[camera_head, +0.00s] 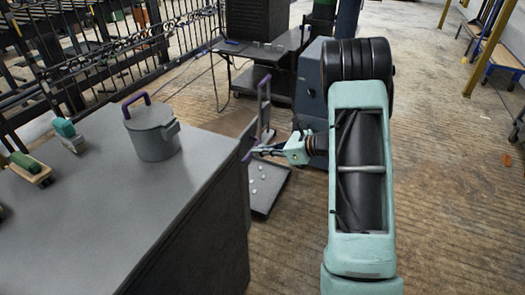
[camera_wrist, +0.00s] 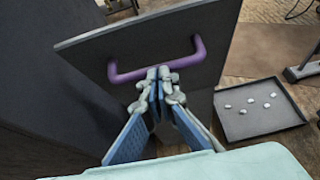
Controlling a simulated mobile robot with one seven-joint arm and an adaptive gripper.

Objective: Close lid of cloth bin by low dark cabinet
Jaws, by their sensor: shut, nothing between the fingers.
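In the wrist view, the bin's lid (camera_wrist: 90,45) is a flat dark panel with a purple handle (camera_wrist: 155,70). It looks raised and tilted. My gripper (camera_wrist: 160,80) is shut and empty, its fingertips close to the handle; I cannot tell whether they touch it. The bin's body is mostly hidden below the lid and behind my fingers. In the head view, my gripper (camera_head: 254,153) is beside the right side of the low dark cabinet (camera_head: 205,215). A bit of purple handle (camera_head: 246,157) shows at its fingertips; the cabinet hides most of the bin.
A grey pot (camera_head: 152,132) with a purple handle stands on the cabinet, with small items to its left. A dark tray (camera_head: 266,203) with several white bits lies on the floor right of the cabinet. A dark cart (camera_head: 265,80) stands behind. Floor at right is open.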

